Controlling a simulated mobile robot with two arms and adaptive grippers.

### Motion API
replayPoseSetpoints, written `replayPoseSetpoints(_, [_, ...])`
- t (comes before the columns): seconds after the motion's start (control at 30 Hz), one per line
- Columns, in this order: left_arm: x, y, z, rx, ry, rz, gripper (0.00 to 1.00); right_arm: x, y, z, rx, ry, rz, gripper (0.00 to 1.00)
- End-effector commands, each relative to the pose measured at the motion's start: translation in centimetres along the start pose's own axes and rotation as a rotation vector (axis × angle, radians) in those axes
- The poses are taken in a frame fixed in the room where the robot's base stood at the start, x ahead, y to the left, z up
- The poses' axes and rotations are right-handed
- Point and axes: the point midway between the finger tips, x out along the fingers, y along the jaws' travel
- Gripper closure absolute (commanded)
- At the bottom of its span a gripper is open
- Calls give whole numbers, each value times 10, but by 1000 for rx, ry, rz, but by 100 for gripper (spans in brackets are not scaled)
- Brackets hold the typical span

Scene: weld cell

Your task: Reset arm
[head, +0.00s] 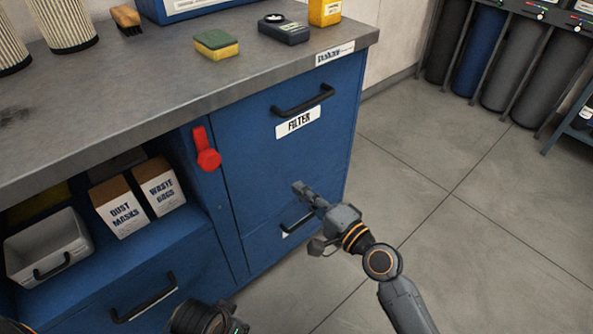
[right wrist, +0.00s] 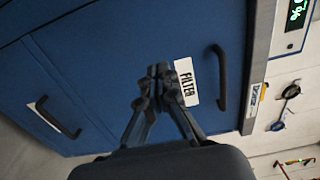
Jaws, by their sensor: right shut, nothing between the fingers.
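My right gripper (head: 301,190) is shut and empty in front of the blue cabinet's FILTER door (head: 262,165). In the right wrist view its closed fingertips (right wrist: 159,70) show against the blue front, beside the white FILTER label (right wrist: 186,83). The black handle (head: 303,100) sits above the label in the head view, apart from the gripper. A lower handle (head: 297,222) is partly hidden behind the gripper. My right arm reaches in from the lower right. A dark part of my own body shows at the bottom edge. The left gripper's fingers are not visible.
The grey worktop (head: 150,95) holds a sponge (head: 216,44), a black meter (head: 283,28) and a brush (head: 127,19). A red lever (head: 206,149) juts from the cabinet front. Boxes (head: 120,206) and a white bin (head: 48,248) fill the open shelf. The floor (head: 470,240) at right is clear.

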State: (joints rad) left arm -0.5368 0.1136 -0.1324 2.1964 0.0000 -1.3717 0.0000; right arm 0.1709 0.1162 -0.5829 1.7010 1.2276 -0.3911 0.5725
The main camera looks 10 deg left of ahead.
Motion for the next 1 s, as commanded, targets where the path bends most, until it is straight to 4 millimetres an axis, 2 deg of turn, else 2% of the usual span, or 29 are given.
replayPoseSetpoints(0.23, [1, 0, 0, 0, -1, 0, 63, -7, 5, 2, -23, -4, 16, 100])
replayPoseSetpoints(0.37, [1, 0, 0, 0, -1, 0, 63, -33, 37, 14, -170, -30, 127, 100])
replayPoseSetpoints(0.47, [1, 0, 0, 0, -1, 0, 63, -76, 84, 23, -370, -70, 315, 100])
replayPoseSetpoints(0.5, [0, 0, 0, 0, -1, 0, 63, -98, 105, 24, -451, -90, 408, 100])
replayPoseSetpoints(0.6, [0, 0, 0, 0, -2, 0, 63, -158, 150, 23, -613, -149, 641, 100])
replayPoseSetpoints(0.7, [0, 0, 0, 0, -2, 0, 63, -212, 180, 21, -708, -206, 836, 100])
replayPoseSetpoints(0.8, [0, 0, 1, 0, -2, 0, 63, -256, 198, 20, -763, -257, 987, 100])
replayPoseSetpoints(1.0, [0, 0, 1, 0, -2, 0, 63, -330, 215, 18, -815, -343, 1222, 100])
